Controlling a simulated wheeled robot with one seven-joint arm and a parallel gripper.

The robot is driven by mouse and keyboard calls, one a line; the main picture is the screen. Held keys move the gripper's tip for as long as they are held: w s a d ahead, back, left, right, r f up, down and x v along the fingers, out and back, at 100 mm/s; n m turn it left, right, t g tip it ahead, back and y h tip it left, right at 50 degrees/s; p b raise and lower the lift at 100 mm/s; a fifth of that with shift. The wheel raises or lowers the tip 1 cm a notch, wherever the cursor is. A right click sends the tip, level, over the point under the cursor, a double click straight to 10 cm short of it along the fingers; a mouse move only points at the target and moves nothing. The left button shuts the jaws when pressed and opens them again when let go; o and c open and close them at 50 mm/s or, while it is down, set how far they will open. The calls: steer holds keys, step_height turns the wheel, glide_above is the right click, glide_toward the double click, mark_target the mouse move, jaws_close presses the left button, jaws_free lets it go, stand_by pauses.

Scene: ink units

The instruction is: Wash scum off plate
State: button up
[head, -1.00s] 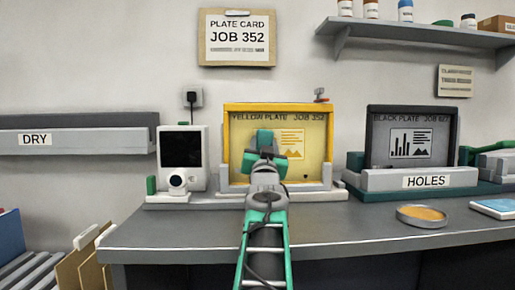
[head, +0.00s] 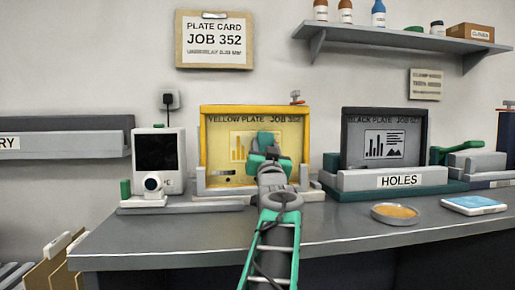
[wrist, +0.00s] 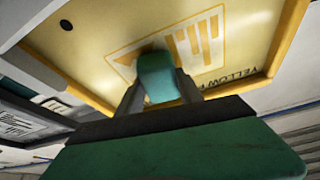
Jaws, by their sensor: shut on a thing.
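The yellow plate (head: 228,132), lettered "YELLOW PLATE JOB 352", stands upright in a grey holder on the bench. It fills much of the wrist view (wrist: 100,32), with its printed chart and a dark hole near one corner. My gripper (head: 265,158) is in front of the plate's middle right. It is shut on a teal pad (wrist: 157,77), which lies over part of the printed chart; whether it touches the surface is hard to tell. A small dark-marked strip (head: 226,179) shows low on the plate's left. I cannot make out scum clearly.
A white device (head: 158,150) with a dark screen stands left of the plate. A round dish (head: 396,213) and a blue-topped pad (head: 473,204) lie on the right bench. The bench's front left is clear.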

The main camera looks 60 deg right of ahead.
mark_target(233, 141)
steer(key=shift+s+d+f, duration=0.1)
steer(key=shift+s+d, duration=1.55)
steer(key=shift+s, duration=0.2)
steer(key=shift+w+a+b, duration=0.4)
steer(key=shift+w+a, duration=1.15)
steer(key=shift+w, duration=0.25)
steer(key=shift+w+a+b, duration=0.4)
steer(key=shift+w+a, duration=1.1)
steer(key=shift+w, duration=0.25)
steer(key=shift+w+a+b, duration=0.4)
steer(key=shift+w+a, duration=1.15)
steer(key=shift+w, duration=0.25)
steer(key=shift+a, duration=0.1)
steer(key=shift+s+a, duration=2)
steer(key=shift+a, duration=0.15)
steer(key=shift+s+a, duration=1)
steer(key=shift+a, duration=0.15)
